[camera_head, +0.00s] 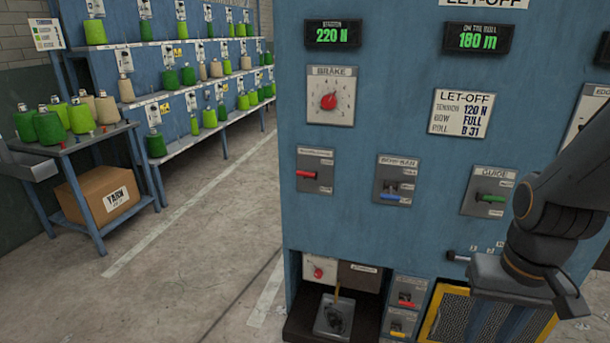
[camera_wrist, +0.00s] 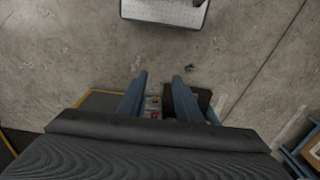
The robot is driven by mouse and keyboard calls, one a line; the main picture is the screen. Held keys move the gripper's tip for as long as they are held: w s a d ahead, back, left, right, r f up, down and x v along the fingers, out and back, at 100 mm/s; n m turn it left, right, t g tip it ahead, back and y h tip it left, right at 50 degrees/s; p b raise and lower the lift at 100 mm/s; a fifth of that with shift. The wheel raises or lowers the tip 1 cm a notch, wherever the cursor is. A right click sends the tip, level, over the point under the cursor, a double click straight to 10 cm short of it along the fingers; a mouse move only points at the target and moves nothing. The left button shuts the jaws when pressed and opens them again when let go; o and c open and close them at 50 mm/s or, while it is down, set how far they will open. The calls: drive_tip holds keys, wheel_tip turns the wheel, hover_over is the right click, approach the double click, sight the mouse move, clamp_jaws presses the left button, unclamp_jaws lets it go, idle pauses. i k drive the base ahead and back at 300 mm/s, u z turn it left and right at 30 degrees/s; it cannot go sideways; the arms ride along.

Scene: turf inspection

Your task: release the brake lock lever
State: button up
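A blue machine panel (camera_head: 420,150) carries several levers. A red-handled lever (camera_head: 308,174) sits on a grey plate below the brake dial (camera_head: 329,102); its label is too small to read for certain. To its right are a blue-handled bow-bar lever (camera_head: 390,197) and a green-handled guide lever (camera_head: 490,198). Small red (camera_head: 407,304) and yellow (camera_head: 397,331) levers sit lower down. I cannot tell for certain which is the brake lock lever. My gripper (camera_head: 497,322) hangs low at the right, pointing down. In the wrist view my gripper (camera_wrist: 162,82) is open and empty.
A yellow-framed mesh (camera_head: 450,318) lies behind my gripper. Yarn racks (camera_head: 160,60) and a cardboard box (camera_head: 97,194) stand at left; the floor between is clear.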

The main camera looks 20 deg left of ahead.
sight(308, 174)
drive_tip(key=k, duration=1.35)
drive_tip(key=u, duration=0.45)
drive_tip(key=i, duration=0.55)
drive_tip(key=u, duration=0.65)
drive_tip(key=i, duration=0.7)
drive_tip(key=z, duration=0.45)
drive_tip(key=i, duration=0.75)
drive_tip(key=z, duration=0.6)
